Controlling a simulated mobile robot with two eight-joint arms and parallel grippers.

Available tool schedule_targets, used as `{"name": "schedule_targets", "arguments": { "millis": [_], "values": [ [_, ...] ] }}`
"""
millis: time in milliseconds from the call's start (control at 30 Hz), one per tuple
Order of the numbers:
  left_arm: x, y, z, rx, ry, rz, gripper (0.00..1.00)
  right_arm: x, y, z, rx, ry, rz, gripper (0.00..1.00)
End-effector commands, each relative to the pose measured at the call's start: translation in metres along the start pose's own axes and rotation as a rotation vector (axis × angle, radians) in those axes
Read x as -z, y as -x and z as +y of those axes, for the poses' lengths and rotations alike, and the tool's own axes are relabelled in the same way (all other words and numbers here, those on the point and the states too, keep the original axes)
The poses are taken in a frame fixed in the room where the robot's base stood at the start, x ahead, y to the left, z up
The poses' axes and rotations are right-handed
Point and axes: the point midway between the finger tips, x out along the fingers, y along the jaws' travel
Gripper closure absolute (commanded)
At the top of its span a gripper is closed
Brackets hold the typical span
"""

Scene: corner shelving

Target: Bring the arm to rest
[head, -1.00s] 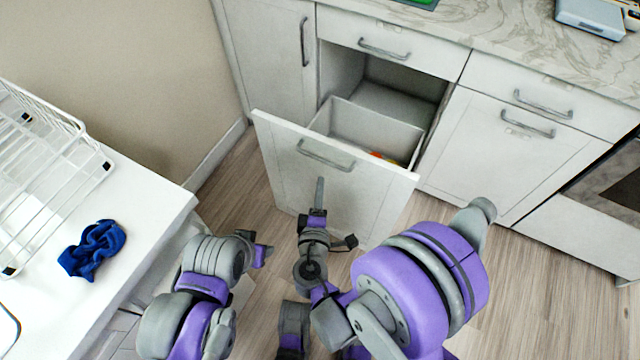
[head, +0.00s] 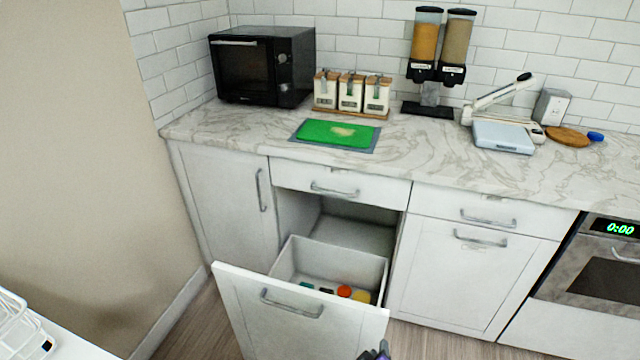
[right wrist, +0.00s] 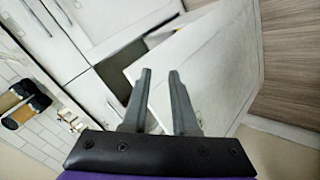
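My right gripper (right wrist: 159,73) shows in the right wrist view with its two grey fingers apart and nothing between them. In the head view only a small dark tip of it (head: 377,352) shows at the bottom edge, by the lower right corner of the open drawer front. My left arm and gripper are out of the head view. The white pull-out drawer (head: 306,312) stands open below the counter. A bin in it holds a few small items, among them a red-orange one (head: 344,291). In the right wrist view the drawer front (right wrist: 205,62) lies beyond the fingers.
The marble counter (head: 420,150) holds a black microwave (head: 262,66), several jars, a green board (head: 335,133), two dispensers and a scale (head: 503,137). An oven (head: 600,262) is at right. A white table edge with a rack (head: 20,330) is at lower left.

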Motion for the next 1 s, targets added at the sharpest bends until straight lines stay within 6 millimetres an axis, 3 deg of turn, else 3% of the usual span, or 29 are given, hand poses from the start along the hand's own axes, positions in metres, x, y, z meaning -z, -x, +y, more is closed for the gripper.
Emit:
{"name": "schedule_targets", "arguments": {
  "millis": [33, 200, 500, 600, 700, 1000],
  "values": [
    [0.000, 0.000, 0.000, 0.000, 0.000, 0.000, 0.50, -0.022, 0.008, 0.009, 0.036, -0.078, -0.053, 0.73],
    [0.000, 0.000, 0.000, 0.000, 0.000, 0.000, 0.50, -0.074, 0.041, 0.012, 0.177, -0.339, -0.188, 0.73],
    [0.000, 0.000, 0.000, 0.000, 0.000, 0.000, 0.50, -0.113, 0.093, -0.004, 0.352, -0.666, -0.297, 0.73],
    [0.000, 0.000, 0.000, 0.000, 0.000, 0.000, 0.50, -0.120, 0.109, -0.011, 0.401, -0.759, -0.317, 0.73],
    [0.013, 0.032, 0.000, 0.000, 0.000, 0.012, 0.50, -0.104, 0.130, 0.012, 0.397, -0.751, -0.302, 0.73],
    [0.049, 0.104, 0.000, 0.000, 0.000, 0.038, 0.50, -0.069, 0.177, 0.066, 0.386, -0.753, -0.277, 0.73]
  ]
}}
